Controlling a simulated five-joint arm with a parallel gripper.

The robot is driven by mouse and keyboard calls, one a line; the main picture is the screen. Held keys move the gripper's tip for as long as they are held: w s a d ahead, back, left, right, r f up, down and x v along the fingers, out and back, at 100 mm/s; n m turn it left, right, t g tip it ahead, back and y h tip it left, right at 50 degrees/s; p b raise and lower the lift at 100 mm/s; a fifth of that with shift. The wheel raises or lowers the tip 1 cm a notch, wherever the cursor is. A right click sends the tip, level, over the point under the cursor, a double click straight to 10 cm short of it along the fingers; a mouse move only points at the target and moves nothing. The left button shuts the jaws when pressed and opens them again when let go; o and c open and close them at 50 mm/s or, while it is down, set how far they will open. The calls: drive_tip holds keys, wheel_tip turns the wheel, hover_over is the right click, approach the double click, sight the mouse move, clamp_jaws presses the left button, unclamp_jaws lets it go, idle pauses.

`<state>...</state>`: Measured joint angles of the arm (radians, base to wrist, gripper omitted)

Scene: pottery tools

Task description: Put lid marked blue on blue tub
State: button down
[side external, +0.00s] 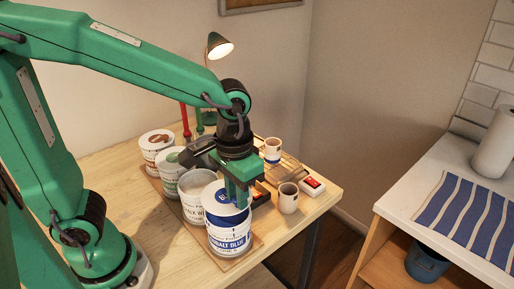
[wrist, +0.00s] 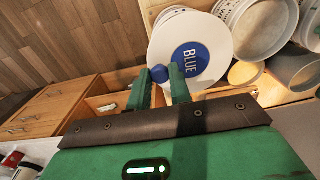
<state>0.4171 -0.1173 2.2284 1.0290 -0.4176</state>
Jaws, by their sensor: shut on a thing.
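The white lid marked blue (wrist: 162,38) has a round blue label reading "BLUE" and fills the upper middle of the wrist view. My gripper (wrist: 168,80) is shut at the near edge of this lid, with a small blue piece between its fingers. In the side view my gripper (side external: 238,198) points down over the front tub. The blue tub (side external: 229,238), lettered "COBALT BLUE", stands upright at the front of the row. The lid (side external: 212,196) is level over its mouth; I cannot tell whether it rests on the rim or hovers just above.
An open white tub (side external: 194,203) stands right behind the blue tub, with a green-marked tub (side external: 168,172) and a brown-marked tub (side external: 157,149) farther back. A mug (side external: 288,200) and a red-switched box (side external: 313,186) stand to the right. The table's front left is clear.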

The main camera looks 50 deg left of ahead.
drive_tip(key=shift+f, duration=2)
drive_tip(key=c, duration=1.3)
unclamp_jaws()
drive_tip(key=shift+f, duration=0.1)
drive_tip(key=shift+r, duration=0.2)
wheel_tip(320, 180, up, 12)
drive_tip(key=shift+f, duration=0.1)
